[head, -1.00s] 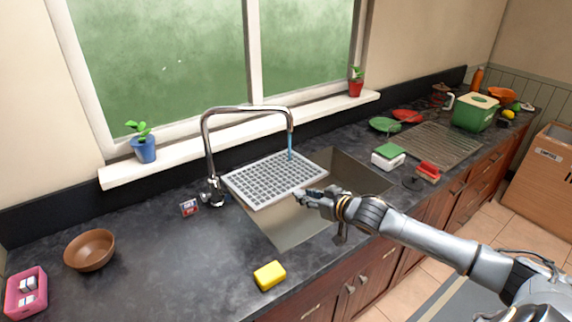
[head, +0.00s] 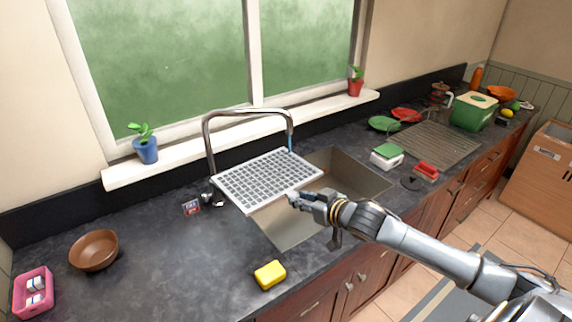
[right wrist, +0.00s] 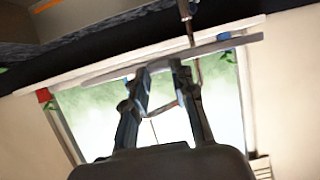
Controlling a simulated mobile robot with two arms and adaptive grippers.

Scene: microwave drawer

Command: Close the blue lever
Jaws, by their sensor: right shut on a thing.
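I cannot make out a clear blue lever. The grey faucet (head: 208,135) stands behind the sink, with a short thin blue streak (head: 290,143) at its spout. Its base handle (head: 210,198) is partly hidden by a white grid rack (head: 262,180). My right gripper (head: 294,201) is shut on the rack's near right edge and holds it tilted over the left part of the sink. In the right wrist view the fingers (right wrist: 160,70) close on the rack, seen edge-on (right wrist: 225,46). My left gripper is not in view.
The sink basin (head: 345,175) is open right of the rack. A yellow sponge (head: 270,275) lies at the counter's front edge. A small dark card (head: 191,207) and a brown bowl (head: 94,250) are on the left. Dishes and a drying mat (head: 440,147) stand right.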

